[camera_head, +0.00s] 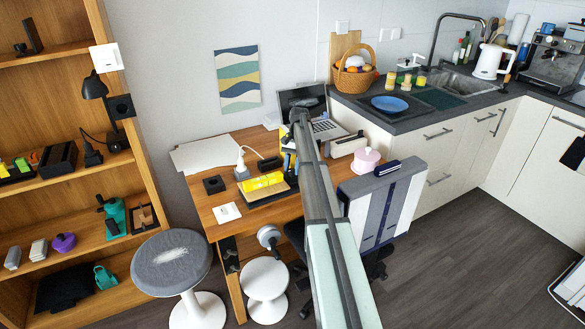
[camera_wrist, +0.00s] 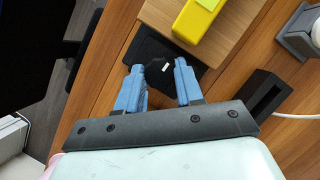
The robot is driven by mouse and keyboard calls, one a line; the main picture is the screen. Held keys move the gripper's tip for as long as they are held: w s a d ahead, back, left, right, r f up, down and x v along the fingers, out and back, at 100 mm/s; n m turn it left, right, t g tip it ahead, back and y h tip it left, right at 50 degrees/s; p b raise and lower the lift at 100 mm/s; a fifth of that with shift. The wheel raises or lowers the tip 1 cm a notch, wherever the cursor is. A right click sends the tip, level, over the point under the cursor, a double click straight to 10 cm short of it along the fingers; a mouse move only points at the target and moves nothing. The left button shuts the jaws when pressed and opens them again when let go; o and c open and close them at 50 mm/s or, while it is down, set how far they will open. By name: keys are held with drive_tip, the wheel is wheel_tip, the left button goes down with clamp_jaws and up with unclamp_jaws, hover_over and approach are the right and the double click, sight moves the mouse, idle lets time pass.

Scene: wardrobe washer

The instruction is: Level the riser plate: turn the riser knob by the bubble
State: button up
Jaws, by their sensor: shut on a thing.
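In the wrist view, my gripper (camera_wrist: 159,68) has its two blue fingers shut on a dark knob (camera_wrist: 158,77) with a small white mark on top. The knob stands by a black base (camera_wrist: 152,45), beside a wooden plate (camera_wrist: 232,45). A yellow block (camera_wrist: 198,18) lies on that plate, with a pale patch at the picture's top edge; I cannot make out a bubble. In the head view, the yellow block (camera_head: 262,182) lies on the desk left of my arm. My arm hides most of my gripper and the knob there.
The wooden desk (camera_head: 205,200) also holds a laptop (camera_head: 325,128), a pink round pot (camera_head: 367,158) and a white lamp-like item (camera_head: 241,165). A black slotted block (camera_wrist: 263,93) is right of my fingers. A grey-topped stool (camera_head: 172,262) stands before the desk.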

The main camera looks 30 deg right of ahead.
drive_tip(key=shift+n, duration=0.5)
drive_tip(key=o, duration=1.1)
drive_tip(key=shift+c, duration=0.2)
drive_tip(key=shift+r, duration=0.1)
drive_tip(key=v, duration=0.7)
drive_tip(key=shift+w, duration=0.15)
drive_tip(key=shift+a+r, duration=0.1)
